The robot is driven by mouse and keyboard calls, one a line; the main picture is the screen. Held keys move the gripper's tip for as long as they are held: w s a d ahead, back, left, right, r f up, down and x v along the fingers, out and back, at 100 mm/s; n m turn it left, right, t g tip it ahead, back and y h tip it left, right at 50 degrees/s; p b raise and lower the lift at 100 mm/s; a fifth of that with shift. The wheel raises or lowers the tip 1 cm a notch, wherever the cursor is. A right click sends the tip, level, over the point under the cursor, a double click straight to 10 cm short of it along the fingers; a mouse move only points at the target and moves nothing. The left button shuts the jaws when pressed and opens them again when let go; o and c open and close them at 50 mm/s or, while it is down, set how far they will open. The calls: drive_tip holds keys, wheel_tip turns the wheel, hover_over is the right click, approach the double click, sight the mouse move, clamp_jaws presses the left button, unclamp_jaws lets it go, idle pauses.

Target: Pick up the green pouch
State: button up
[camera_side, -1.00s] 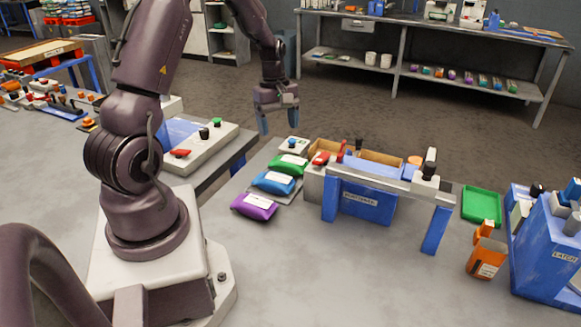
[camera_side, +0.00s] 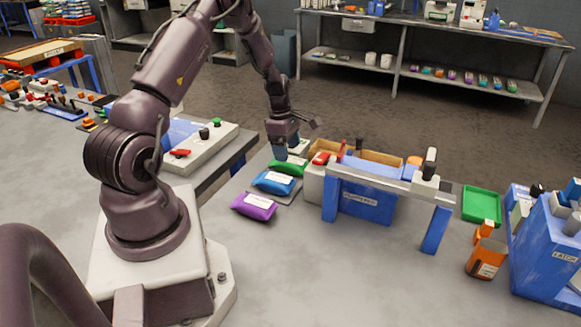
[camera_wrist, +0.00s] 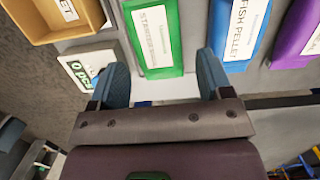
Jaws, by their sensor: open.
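The green pouch (camera_side: 290,167) lies on a grey mat at the back of a row, behind the blue pouch. It has a white label. In the wrist view the green pouch (camera_wrist: 156,35) shows between and beyond the fingertips. My gripper (camera_side: 290,150) is open with blue fingers, just above and behind the green pouch. In the wrist view my gripper (camera_wrist: 162,75) has nothing between its fingers except the near end of the pouch area. I cannot tell whether a finger touches the pouch.
A blue pouch (camera_side: 273,182) and a purple pouch (camera_side: 254,206) lie in front of the green one. A blue-legged bench frame (camera_side: 392,183) and a cardboard box (camera_side: 378,157) stand to the right. A button panel (camera_side: 207,145) is at left. A green tray (camera_side: 481,206) lies farther right.

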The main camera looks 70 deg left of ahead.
sight(289, 166)
drive_tip(key=shift+w+f, duration=0.15)
drive_tip(key=shift+f, duration=1.2)
drive_tip(key=shift+w+f, duration=0.15)
drive_tip(key=shift+f, duration=1.15)
drive_tip(key=c, duration=0.7)
drive_tip(key=shift+c, duration=0.2)
drive_tip(key=shift+r, duration=0.1)
